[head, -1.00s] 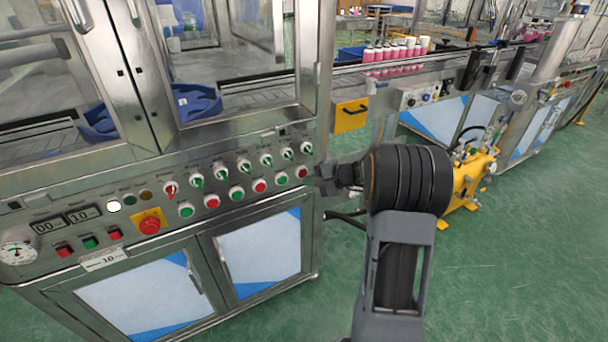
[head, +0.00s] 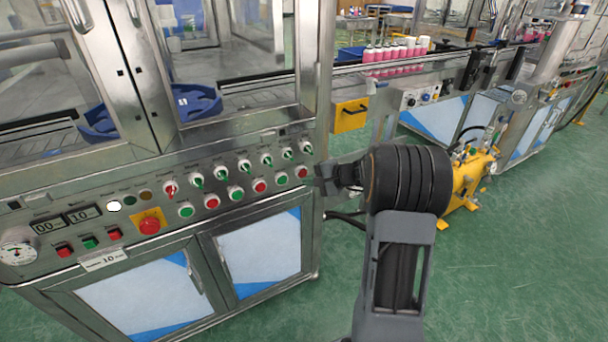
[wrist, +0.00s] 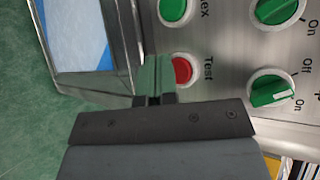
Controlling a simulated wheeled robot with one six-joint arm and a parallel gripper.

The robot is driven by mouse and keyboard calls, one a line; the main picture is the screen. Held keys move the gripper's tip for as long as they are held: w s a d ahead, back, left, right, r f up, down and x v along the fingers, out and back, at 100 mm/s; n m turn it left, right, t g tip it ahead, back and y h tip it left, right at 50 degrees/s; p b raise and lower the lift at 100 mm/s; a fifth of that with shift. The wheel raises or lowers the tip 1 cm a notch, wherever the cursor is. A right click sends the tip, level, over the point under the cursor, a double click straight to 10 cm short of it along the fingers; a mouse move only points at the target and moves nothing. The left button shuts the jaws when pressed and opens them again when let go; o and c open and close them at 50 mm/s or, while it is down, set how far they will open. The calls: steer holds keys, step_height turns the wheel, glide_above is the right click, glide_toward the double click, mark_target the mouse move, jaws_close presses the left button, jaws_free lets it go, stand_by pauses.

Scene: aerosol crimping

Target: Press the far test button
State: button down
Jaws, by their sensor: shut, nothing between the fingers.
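The far test button is the red button (head: 302,172) at the right end of the lower button row in the head view. In the wrist view the red button (wrist: 183,70) has the word "Test" beside it, and its left part is hidden behind my fingers. My gripper (head: 321,176) is just right of the button in the head view. In the wrist view my gripper (wrist: 154,72) is shut and empty, with its tips overlapping the button's left edge. I cannot tell whether they touch it.
A green button (wrist: 173,9) is beside the test button. Green knobs (wrist: 270,90) line the row above on the control panel (head: 130,235). A red emergency stop (head: 149,225) is farther left. A yellow machine (head: 470,180) stands on the floor to the right.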

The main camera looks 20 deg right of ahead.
steer(key=shift+w, duration=0.15)
steer(key=shift+w, duration=0.25)
steer(key=shift+w+a, duration=0.1)
steer(key=shift+w, duration=0.3)
stand_by(0.6)
steer(key=shift+s+b, duration=0.15)
steer(key=shift+b, duration=0.2)
steer(key=shift+s, duration=0.65)
steer(key=shift+s+d+b, duration=0.2)
steer(key=shift+s+b, duration=0.25)
steer(key=shift+s, duration=0.8)
steer(key=shift+s+d+b, duration=0.2)
steer(key=shift+s+b, duration=0.2)
steer(key=shift+s, duration=0.85)
